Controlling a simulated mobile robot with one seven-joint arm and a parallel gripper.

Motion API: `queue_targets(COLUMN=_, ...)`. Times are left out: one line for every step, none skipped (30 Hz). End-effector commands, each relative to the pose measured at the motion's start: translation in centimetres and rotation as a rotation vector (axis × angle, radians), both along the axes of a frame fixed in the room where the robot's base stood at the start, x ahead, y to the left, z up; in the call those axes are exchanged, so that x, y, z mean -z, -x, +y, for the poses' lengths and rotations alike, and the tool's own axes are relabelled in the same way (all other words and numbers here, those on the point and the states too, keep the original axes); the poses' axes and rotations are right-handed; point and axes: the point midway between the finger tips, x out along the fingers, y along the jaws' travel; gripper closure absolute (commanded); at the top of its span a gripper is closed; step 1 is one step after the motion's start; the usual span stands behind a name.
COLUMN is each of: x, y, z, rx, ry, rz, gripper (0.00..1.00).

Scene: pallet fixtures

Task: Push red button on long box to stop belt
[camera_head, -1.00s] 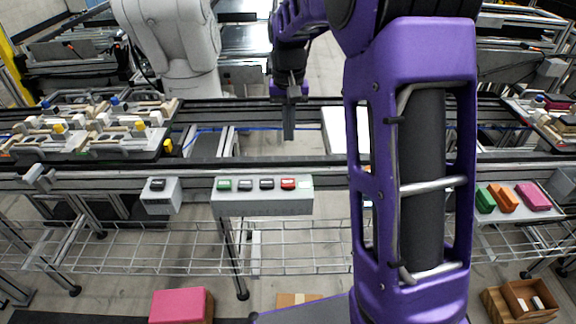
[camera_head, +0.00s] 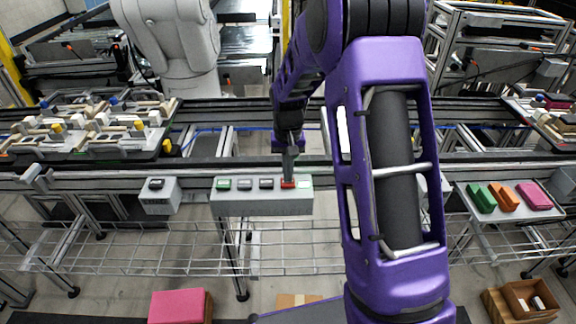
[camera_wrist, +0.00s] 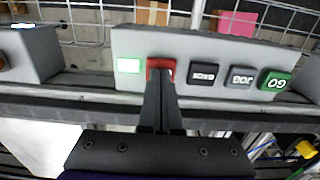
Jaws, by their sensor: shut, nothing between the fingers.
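The long grey box (camera_head: 262,204) is mounted on the front rail, left of my purple arm in the head view. I cannot tell whether the button is pressed in.
A small grey box (camera_head: 161,198) with one black button stands to the left. Pallets with fixtures (camera_head: 90,130) lie at the back left. A tray (camera_head: 510,215) with green, orange and pink blocks is at the right. A wire rack (camera_head: 130,250) runs below the boxes.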

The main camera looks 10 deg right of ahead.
Motion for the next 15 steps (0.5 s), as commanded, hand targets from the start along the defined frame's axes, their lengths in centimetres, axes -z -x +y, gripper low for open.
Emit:
queue_targets(x=0.1, y=0.0, z=0.0, rx=0.000, ry=0.000, rz=0.000, gripper=1.00)
queue_targets(x=0.1, y=0.0, z=0.0, rx=0.000, ry=0.000, rz=0.000, gripper=1.00)
queue_targets(x=0.0, y=0.0, z=0.0, rx=0.000, ry=0.000, rz=0.000, gripper=1.00)
queue_targets(x=0.0, y=0.0, z=0.0, rx=0.000, ry=0.000, rz=0.000, gripper=1.00)
queue_targets(x=0.0, y=0.0, z=0.0, rx=0.000, ry=0.000, rz=0.000, gripper=1.00)
queue_targets(x=0.0, y=0.0, z=0.0, rx=0.000, ry=0.000, rz=0.000, gripper=1.00)
queue_targets(x=0.0, y=0.0, z=0.0, rx=0.000, ry=0.000, rz=0.000, gripper=1.00)
queue_targets(x=0.1, y=0.0, z=0.0, rx=0.000, ry=0.000, rz=0.000, gripper=1.00)
queue_targets(x=0.3, y=0.0, z=0.0, rx=0.000, ry=0.000, rz=0.001, gripper=1.00)
queue_targets(x=0.6, y=0.0, z=0.0, rx=0.000, ry=0.000, rz=0.001, gripper=1.00)
queue_targets(x=0.9, y=0.0, z=0.0, rx=0.000, ry=0.000, rz=0.001, gripper=1.00)
queue_targets(x=1.4, y=0.0, z=0.0, rx=0.000, ry=0.001, rz=0.001, gripper=1.00)
queue_targets(x=1.8, y=0.0, z=0.0, rx=0.000, ry=0.001, rz=0.001, gripper=1.00)
queue_targets(x=2.0, y=0.0, z=0.0, rx=0.000, ry=0.001, rz=0.001, gripper=1.00)
queue_targets(x=2.2, y=0.0, z=0.0, rx=0.000, ry=0.001, rz=0.001, gripper=1.00)
